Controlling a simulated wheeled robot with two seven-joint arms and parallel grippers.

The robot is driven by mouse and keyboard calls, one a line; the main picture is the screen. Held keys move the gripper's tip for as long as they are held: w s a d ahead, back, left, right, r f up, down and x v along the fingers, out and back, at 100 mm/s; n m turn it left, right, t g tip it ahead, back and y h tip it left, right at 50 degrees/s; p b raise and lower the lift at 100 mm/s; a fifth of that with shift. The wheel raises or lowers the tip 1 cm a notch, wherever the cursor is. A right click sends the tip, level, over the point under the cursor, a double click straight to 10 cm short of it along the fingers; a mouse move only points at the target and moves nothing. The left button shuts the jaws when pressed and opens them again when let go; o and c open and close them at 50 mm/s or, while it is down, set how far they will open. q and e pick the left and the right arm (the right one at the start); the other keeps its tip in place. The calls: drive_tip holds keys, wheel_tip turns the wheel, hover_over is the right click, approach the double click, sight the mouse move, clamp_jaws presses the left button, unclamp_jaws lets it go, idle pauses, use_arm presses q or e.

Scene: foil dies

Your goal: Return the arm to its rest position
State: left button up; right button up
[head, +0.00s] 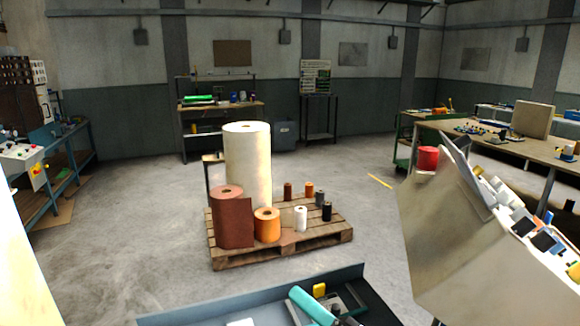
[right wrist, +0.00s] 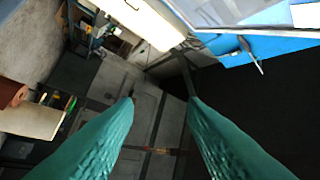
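My right gripper (right wrist: 161,101) shows in the right wrist view as two teal, ribbed fingers. They stand well apart, with nothing held between them; grey floor and dark surfaces lie beyond. My left gripper is not in view.
A wooden pallet (head: 283,262) with a tall cream roll (head: 248,160), a brown roll (head: 232,218), an orange roll (head: 267,225) and smaller spools stands mid-floor. Floor at left is clear.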

drive_tip(key=s+d+f+m+t+h, duration=0.1)
drive_tip(key=d+f+m+h, duration=0.75)
drive_tip(key=m, duration=0.55)
drive_tip(key=s+d+f+m+h, duration=0.2)
drive_tip(key=d+f+m+h, duration=0.55)
drive_tip(key=m+h, duration=0.4)
drive_tip(key=s+d+f+m+g+y, duration=0.1)
drive_tip(key=s+f+m+g, duration=0.35)
drive_tip(key=s+f, duration=0.35)
drive_tip(key=s+d+f+m+g, duration=0.1)
drive_tip(key=s+f+m+g, duration=0.4)
drive_tip(key=s, duration=0.6)
wheel_tip(320, 180, down, 25)
drive_tip(key=n+g, duration=0.1)
drive_tip(key=g, duration=0.1)
drive_tip(key=s+d+f+g, duration=0.1)
drive_tip(key=s+d+f, duration=0.2)
drive_tip(key=s+f, duration=1.3)
drive_tip(key=shift+s+f+n, duration=0.3)
drive_tip(key=shift+s+f, duration=0.05)
drive_tip(key=shift+s, duration=0.15)
